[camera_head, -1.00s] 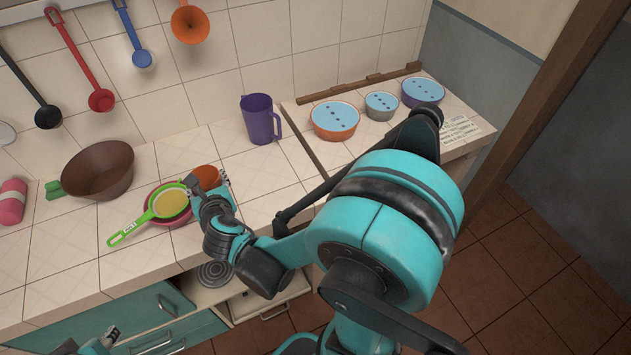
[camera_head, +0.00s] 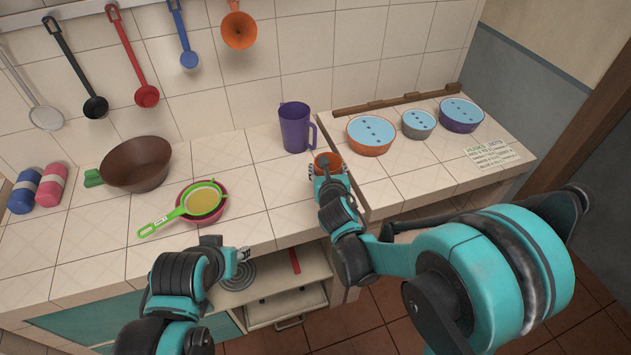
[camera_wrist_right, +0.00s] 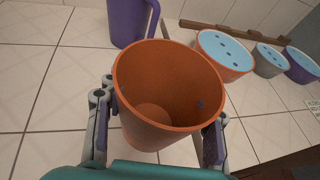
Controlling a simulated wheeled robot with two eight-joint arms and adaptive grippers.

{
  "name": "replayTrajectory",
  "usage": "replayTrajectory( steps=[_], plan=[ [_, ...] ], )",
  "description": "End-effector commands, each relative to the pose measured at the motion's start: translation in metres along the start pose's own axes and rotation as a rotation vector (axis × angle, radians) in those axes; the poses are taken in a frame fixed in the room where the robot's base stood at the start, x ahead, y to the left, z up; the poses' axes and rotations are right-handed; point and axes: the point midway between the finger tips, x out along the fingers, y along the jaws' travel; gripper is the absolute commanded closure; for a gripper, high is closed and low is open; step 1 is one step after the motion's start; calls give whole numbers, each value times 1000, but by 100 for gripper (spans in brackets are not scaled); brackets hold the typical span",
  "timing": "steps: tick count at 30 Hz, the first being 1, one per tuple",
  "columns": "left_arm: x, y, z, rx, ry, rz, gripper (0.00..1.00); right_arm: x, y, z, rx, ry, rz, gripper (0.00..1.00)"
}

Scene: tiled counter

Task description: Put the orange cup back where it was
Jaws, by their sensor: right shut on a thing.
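The orange cup (camera_head: 328,159) is near the counter's front right, in front of the purple mug. In the right wrist view the cup (camera_wrist_right: 165,85) looks upright and empty, its open mouth facing the camera. My right gripper (camera_head: 328,173) is shut on it, with one finger on each side. I cannot tell whether the cup's base touches the counter. My left gripper (camera_head: 243,256) is by the front edge of the counter, away from the cup, and whether it is open is unclear.
A purple mug (camera_head: 294,128) stands behind the cup. Three blue-topped bowls, the nearest orange (camera_head: 369,136), stand right of the counter seam. A green sieve (camera_head: 199,200) lies over a pink bowl (camera_head: 217,211) at left, near a brown bowl (camera_head: 141,166). Tiles between sieve and mug are clear.

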Motion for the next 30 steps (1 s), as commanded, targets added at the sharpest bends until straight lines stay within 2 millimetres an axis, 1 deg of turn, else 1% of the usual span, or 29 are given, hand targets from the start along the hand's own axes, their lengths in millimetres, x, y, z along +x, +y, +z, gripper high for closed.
replayTrajectory(
  steps=[1, 3, 7, 11, 13, 18, 20, 30],
  plan=[
    [7, 0, 5, 0, 0, 0, 60, 13, 9, -7, -2, 0, 1, 97],
    [10, 0, 7, 0, 0, 0, 60, 25, 19, -10, -1, 1, 1, 97],
    [14, 0, 10, 0, 0, 0, 60, 42, 31, -14, 0, 0, 0, 97],
    [16, 0, 11, 0, 0, 0, 60, 48, 36, -15, 1, 1, -2, 97],
    [18, 0, 13, 0, 0, 0, 60, 50, 36, -20, 1, 1, -2, 97],
    [30, 0, 21, 0, 0, 0, 60, 60, 37, -45, 1, 1, -2, 97],
    [32, 0, 23, 0, 0, 0, 60, 62, 37, -51, 1, 1, -2, 97],
    [33, 0, 23, 0, 0, 0, 60, 62, 37, -53, 1, 1, -3, 97]
  ],
)
